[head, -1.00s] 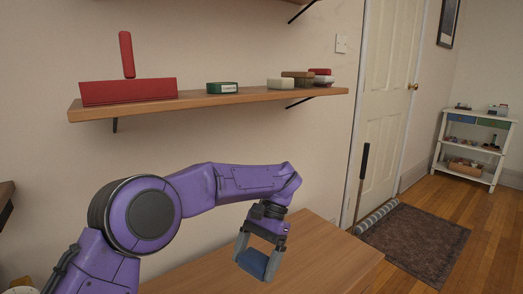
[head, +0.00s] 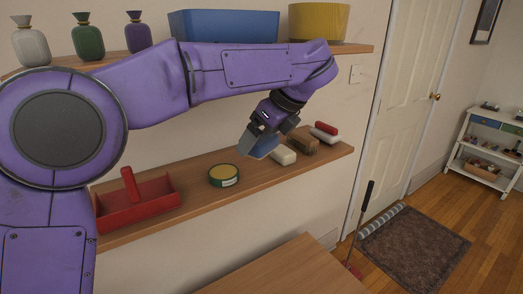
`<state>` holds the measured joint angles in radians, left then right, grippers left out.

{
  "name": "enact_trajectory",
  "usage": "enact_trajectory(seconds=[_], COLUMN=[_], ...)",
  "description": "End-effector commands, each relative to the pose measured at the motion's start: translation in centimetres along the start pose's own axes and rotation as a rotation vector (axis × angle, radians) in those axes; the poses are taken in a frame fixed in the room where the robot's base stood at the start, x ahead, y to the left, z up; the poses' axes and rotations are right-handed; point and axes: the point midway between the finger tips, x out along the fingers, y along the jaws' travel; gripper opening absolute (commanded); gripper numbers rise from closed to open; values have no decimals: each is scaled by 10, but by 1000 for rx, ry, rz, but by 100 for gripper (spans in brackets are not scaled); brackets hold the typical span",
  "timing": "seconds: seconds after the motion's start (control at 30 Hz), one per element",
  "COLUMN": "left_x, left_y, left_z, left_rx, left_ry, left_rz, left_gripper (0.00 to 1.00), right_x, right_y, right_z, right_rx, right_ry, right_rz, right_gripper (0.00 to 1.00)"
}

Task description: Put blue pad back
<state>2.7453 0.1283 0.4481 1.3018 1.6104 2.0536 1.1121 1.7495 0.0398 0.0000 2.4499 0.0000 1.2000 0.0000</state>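The blue pad (head: 265,148) is between the fingers of my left gripper (head: 255,144), which appears shut on it. The gripper hangs from my purple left arm, above or just in front of the lower wall shelf (head: 238,197). In the picture, the pad overlaps the back of that shelf, just left of a white pad (head: 284,155). I cannot tell whether the blue pad touches the shelf. My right gripper is out of view.
The lower shelf also holds a red open caddy (head: 150,203), a green tin (head: 223,176), a brown brush (head: 301,141) and a red-topped block (head: 326,131). The upper shelf (head: 345,48) bears bottles, a blue bin (head: 232,27) and a yellow basket (head: 318,22). A wooden table (head: 290,272) stands below.

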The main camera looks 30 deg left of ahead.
Motion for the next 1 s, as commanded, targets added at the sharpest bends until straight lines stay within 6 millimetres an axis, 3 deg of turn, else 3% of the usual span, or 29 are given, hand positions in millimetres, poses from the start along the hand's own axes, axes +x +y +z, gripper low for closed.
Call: enact_trajectory(seconds=[0.37, 0.53, 0.8, 1.0], left_x=[55, 90, 122, 148], left_y=[-65, -85, -104, -104], left_z=[24, 18, 13, -3], left_rx=[-3, -1, -1, -2], left_ry=[2, 1, 1, 2], left_rz=[7, 6, 5, 3], left_gripper=[64, 64, 64, 64], right_x=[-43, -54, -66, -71], right_y=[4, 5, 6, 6], right_z=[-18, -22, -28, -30], right_rx=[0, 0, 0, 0], right_ry=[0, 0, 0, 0], right_rz=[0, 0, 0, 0], right_gripper=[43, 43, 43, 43])
